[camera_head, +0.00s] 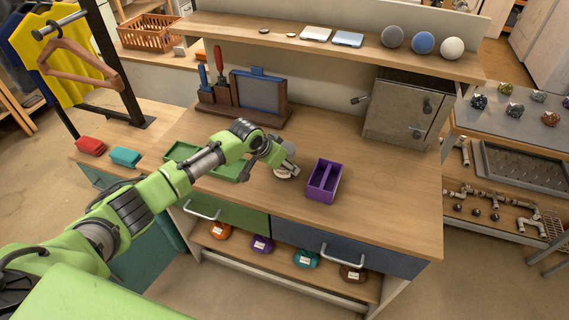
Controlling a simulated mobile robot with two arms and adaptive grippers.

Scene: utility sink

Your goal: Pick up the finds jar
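My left arm, light green, reaches in from the left over the wooden bench. My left gripper (286,168) points down near the middle of the bench top, just left of the purple box. A small pale round thing (282,173) shows at the fingertips, close to the bench top. It may be the finds jar, but it is mostly hidden by the gripper and too small to tell. I cannot see whether the fingers are closed on it. My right gripper is not in view.
A purple divided box (324,180) stands right of the gripper. A green tray (184,153) lies behind my arm. A grey metal cabinet (399,108) and a tool rack (240,108) stand at the back, under a shelf (290,50). The bench's right front is clear.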

